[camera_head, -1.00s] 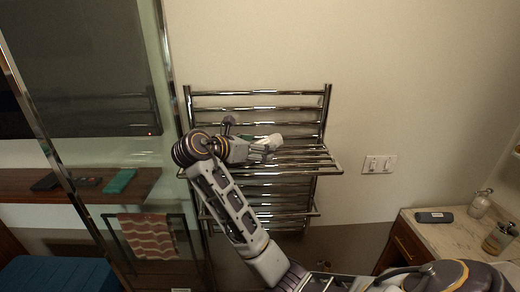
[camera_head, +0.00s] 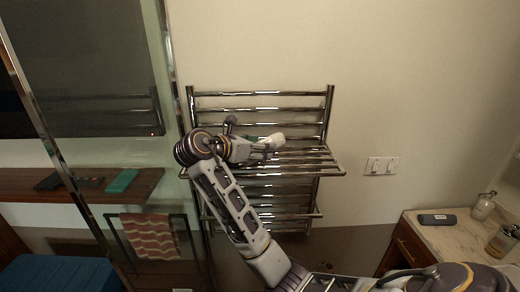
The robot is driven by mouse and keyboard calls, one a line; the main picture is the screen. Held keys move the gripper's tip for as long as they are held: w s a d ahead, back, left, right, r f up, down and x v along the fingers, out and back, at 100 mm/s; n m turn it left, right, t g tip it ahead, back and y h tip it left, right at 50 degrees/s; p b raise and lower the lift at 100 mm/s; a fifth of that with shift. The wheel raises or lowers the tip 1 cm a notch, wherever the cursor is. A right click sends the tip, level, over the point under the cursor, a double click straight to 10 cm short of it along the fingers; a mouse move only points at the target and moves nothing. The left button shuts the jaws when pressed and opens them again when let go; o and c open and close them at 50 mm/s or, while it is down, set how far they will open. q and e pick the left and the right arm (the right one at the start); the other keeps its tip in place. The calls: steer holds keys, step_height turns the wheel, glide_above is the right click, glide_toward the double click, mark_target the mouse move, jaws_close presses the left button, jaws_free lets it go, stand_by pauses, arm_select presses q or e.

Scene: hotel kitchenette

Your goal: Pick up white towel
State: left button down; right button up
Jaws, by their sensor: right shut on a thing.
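A chrome towel rack (camera_head: 262,108) is fixed to the wall in the middle of the head view, with a shelf of bars sticking out. A small white bundle, which looks like the white towel (camera_head: 276,139), shows just above the shelf bars. My right gripper (camera_head: 266,146) is at the shelf, its tips at the towel, and is shut on it. The fingers are small in the picture and partly merge with the towel. Whether the towel still touches the bars cannot be told. My left gripper is not in view.
A glass panel with a metal frame (camera_head: 166,60) stands close left of the rack. A striped towel (camera_head: 150,237) hangs on a bar at the lower left. A counter (camera_head: 455,232) with bottles is at the right. The wall above the rack is bare.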

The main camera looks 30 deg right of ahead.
steer(key=shift+r+b, duration=0.55)
steer(key=shift+r, duration=4.3)
steer(key=shift+c, duration=0.2)
